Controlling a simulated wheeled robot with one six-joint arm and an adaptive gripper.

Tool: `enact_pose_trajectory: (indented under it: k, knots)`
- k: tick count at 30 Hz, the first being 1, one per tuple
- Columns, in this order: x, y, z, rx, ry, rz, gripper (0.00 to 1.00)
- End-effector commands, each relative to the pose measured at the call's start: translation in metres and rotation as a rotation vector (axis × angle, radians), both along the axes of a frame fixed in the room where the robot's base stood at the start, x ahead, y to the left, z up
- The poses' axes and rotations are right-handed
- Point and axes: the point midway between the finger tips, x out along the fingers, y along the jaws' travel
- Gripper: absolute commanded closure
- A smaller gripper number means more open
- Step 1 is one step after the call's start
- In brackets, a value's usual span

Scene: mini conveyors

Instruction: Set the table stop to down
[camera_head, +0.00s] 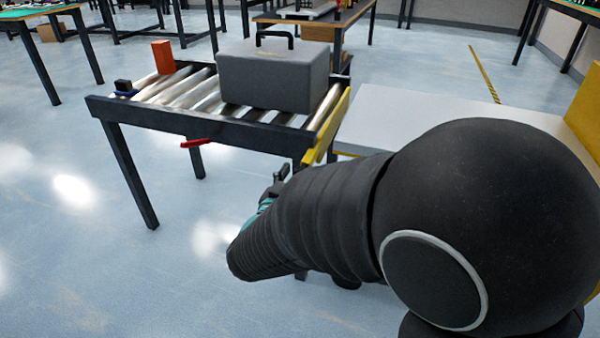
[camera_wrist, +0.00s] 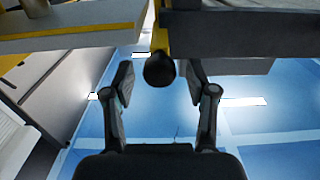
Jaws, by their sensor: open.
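The roller table (camera_head: 190,128) stands in the head view with a yellow stop plate (camera_head: 325,130) along its right end. The plate appears to stand raised above the rollers. In the wrist view a yellow bar (camera_wrist: 160,38) ends in a round black knob (camera_wrist: 159,70). My gripper (camera_wrist: 159,82) is open, with one finger on each side of the knob and visible gaps between. In the head view my gripper (camera_head: 277,186) is low beside the table's right end, mostly hidden by my arm. The knob is hidden there.
A red handle (camera_head: 196,143) projects below the table's front edge. A white-topped surface (camera_head: 415,112) stands close on the right. The floor at left is clear.

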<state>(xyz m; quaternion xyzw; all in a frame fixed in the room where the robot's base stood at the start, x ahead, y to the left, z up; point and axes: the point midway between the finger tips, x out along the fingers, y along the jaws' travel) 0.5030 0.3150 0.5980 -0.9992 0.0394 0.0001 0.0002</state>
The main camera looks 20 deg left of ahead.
Motion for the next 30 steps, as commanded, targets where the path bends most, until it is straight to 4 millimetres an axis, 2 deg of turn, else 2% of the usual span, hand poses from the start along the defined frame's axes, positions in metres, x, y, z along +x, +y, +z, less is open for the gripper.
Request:
enact_pose_trajectory:
  k: [9, 15, 21, 30]
  knots:
    - [-0.062, 0.006, 0.0, 0.0, -0.001, 0.006, 0.43]
    - [-0.092, 0.008, 0.0, 0.0, -0.001, 0.005, 0.43]
    - [-0.107, 0.008, 0.0, -0.001, 0.0, 0.002, 0.43]
    - [-0.109, 0.008, 0.0, -0.001, 0.0, 0.0, 0.43]
